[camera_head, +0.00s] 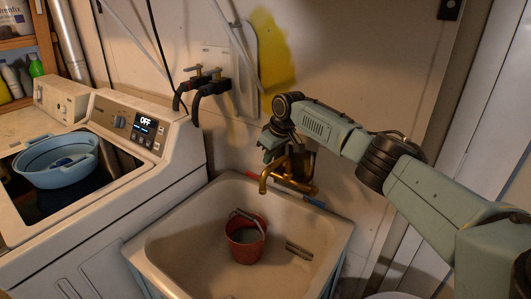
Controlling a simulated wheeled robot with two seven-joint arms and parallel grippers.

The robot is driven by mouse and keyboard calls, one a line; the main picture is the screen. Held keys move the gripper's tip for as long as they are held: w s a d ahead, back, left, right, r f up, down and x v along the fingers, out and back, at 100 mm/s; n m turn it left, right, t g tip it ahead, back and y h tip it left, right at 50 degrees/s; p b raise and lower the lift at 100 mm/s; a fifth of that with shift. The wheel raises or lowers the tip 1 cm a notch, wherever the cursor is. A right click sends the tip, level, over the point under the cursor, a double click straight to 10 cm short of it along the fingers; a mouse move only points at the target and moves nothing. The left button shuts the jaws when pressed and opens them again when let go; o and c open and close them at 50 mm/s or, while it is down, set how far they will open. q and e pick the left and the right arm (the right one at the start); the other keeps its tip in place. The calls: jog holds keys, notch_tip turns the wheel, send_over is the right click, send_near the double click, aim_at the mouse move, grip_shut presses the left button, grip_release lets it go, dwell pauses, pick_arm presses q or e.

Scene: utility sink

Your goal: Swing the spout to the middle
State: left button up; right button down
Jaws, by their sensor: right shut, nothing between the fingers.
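The brass spout (268,176) sits at the back rim of the white utility sink (180,225). Its curved end points forward and to the left, over the back part of the basin. My right gripper (270,152) is at the faucet, just behind and above the spout, and is shut with nothing held. I cannot tell whether its fingers touch the spout, because the wrist and brass parts overlap there. My left gripper does not show.
A red bucket (246,241) with a handle stands in the basin. A washing machine (150,152) with a blue basin (40,153) in its opening is at the left. Wall valves (208,82) with black hoses are above. A blue and red item lies on the back rim.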

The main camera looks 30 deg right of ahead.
jog(key=shift+s, duration=0.1)
dwell(0.3)
jog(key=shift+s+d+n+p, duration=0.15)
jog(key=shift+s+n+p, duration=0.35)
jog(key=shift+p, duration=0.55)
jog(key=shift+s+f, duration=0.1)
jog(key=shift+s, duration=0.15)
